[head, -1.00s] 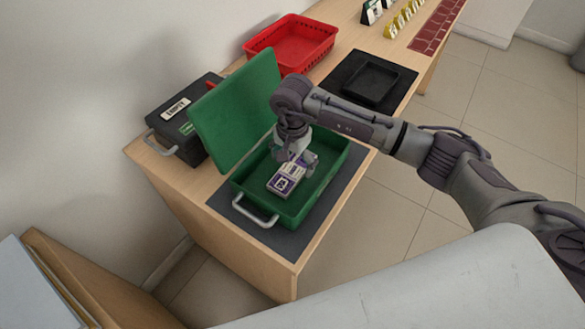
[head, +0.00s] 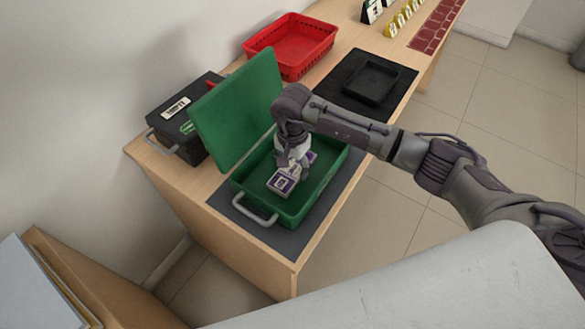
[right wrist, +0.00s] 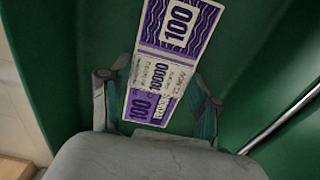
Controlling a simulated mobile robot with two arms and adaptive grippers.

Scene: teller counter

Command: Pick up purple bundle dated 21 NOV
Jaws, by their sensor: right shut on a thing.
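The purple bundle (head: 283,182) with a white band lies at the green box (head: 313,196), whose lid stands open. In the right wrist view the bundle (right wrist: 176,28) shows "100" and a white band with small print that seems to end in NOV; the full date is hard to read. My right gripper (head: 293,165) reaches down into the box and is shut on the bundle, one finger on each side of its banded part in the right wrist view (right wrist: 160,105). Whether the bundle touches the box floor cannot be told. My left gripper is out of view.
A dark box with a label (head: 178,112) stands left of the green lid (head: 238,107). A red basket (head: 290,47) and a black tray (head: 371,82) stand further back on the counter. Yellow number markers (head: 404,18) stand at the far end.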

